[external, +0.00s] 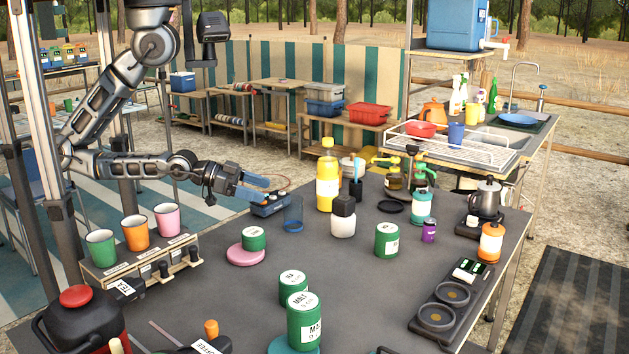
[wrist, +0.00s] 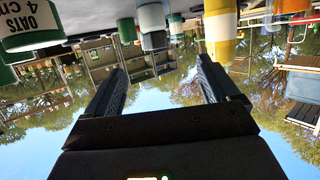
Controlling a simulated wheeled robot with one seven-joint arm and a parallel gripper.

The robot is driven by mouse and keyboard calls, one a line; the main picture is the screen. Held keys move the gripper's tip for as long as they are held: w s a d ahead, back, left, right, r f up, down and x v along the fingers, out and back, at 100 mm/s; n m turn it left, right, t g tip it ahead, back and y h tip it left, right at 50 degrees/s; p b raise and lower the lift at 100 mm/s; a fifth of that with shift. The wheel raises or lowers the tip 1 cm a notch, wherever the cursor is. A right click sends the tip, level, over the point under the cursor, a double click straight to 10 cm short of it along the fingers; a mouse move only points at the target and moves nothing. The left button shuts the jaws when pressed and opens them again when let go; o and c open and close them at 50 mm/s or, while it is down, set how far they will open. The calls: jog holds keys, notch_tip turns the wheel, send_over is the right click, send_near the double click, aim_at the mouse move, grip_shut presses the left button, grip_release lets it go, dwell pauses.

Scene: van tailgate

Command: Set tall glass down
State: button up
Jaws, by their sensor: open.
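The tall glass (external: 293,213), a clear blue tumbler, stands upright on the dark grey table (external: 225,300), towards its back edge. My gripper (external: 268,190) is just left of the glass in the external view, with its fingers pointing right, and looks apart from it. In the wrist view my gripper (wrist: 163,77) has its two dark fingers spread, with nothing between them. The wrist picture is upside down, and I cannot surely pick out the glass there.
A yellow bottle (external: 327,178) and a white jar with a black lid (external: 343,219) stand right of the glass. A green tin (external: 254,239) on a pink disc (external: 241,258) is in front left. A mug rack (external: 140,270) is at left. The table's middle is partly clear.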

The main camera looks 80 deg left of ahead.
jog(key=s+a+r+n+y, duration=0.2)
jog(key=s+a, duration=1.1)
jog(key=shift+s+a+r+y, duration=0.25)
jog(key=shift+a+r+y, duration=0.05)
jog(key=shift+a+y, duration=0.1)
